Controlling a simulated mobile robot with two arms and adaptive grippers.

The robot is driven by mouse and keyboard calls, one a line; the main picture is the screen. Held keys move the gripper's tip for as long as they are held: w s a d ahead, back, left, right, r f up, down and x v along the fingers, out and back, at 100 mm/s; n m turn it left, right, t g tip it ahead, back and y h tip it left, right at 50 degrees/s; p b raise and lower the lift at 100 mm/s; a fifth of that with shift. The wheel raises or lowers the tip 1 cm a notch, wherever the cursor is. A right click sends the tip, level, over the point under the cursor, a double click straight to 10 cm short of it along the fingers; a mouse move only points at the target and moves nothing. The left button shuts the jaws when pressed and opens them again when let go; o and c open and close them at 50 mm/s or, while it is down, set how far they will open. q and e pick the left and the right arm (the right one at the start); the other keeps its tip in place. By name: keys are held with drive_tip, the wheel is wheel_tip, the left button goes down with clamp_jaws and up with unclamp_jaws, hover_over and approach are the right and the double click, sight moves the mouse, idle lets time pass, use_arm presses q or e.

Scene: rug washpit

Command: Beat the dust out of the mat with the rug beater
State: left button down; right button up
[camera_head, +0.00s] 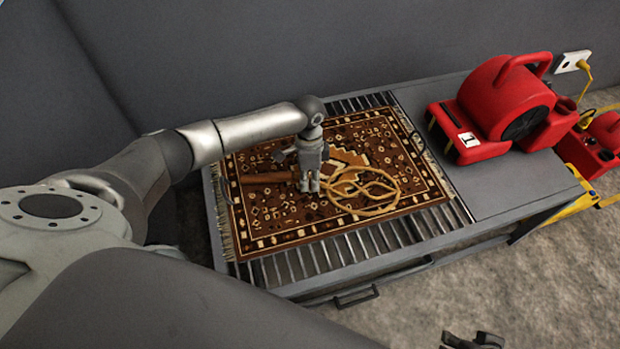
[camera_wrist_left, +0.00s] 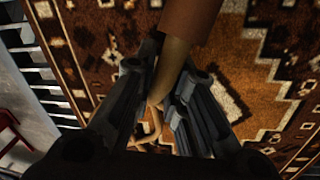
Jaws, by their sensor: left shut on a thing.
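The mat (camera_head: 290,222), brown and orange with a cream pattern and fringed ends, lies flat on a slatted metal rack (camera_head: 370,243). It also fills most of the left wrist view (camera_wrist_left: 260,75). The rug beater has a brown handle and a looped cane head (camera_head: 362,190); it lies low over the mat, and I cannot tell whether the head touches it. My left gripper (camera_head: 309,187) points down and is shut on the beater near where handle meets cane. In the left wrist view the brown handle (camera_wrist_left: 190,25) runs up from between the fingers (camera_wrist_left: 165,100). My right gripper (camera_head: 474,341) shows only partly at the bottom edge.
A red blower (camera_head: 505,105) stands on the grey bench top right of the rack. Another red machine (camera_head: 603,145) and a yellow frame (camera_head: 580,190) are beyond it. A wall socket (camera_head: 572,62) holds a yellow cord. Grey walls close in behind; the floor (camera_head: 500,285) in front is clear.

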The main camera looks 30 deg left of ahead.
use_arm(q)
wheel_tip(320, 180, up, 2)
drive_tip(key=shift+r+p, duration=0.1)
drive_tip(key=shift+p, duration=0.95)
drive_tip(key=shift+r+p, duration=0.85)
drive_tip(key=shift+p, duration=0.25)
use_arm(e)
wheel_tip(320, 180, down, 15)
drive_tip(key=g, duration=0.1)
drive_tip(key=shift+a+f, duration=0.15)
drive_tip(key=shift+f, duration=0.05)
drive_tip(key=shift+w, duration=0.1)
use_arm(q)
wheel_tip(320, 180, down, 4)
drive_tip(key=b, duration=0.2)
drive_tip(key=shift+w+b, duration=0.1)
drive_tip(key=shift+b, duration=0.2)
use_arm(e)
wheel_tip(320, 180, up, 8)
drive_tip(key=w+r, duration=0.1)
use_arm(q)
drive_tip(key=shift+r, duration=0.2)
wheel_tip(320, 180, up, 2)
drive_tip(key=p, duration=0.3)
drive_tip(key=shift+r+p, duration=0.8)
use_arm(e)
drive_tip(key=s+f, duration=0.4)
drive_tip(key=f, duration=1.1)
drive_tip(key=shift+s+d, duration=0.2)
drive_tip(key=shift+d, duration=0.05)
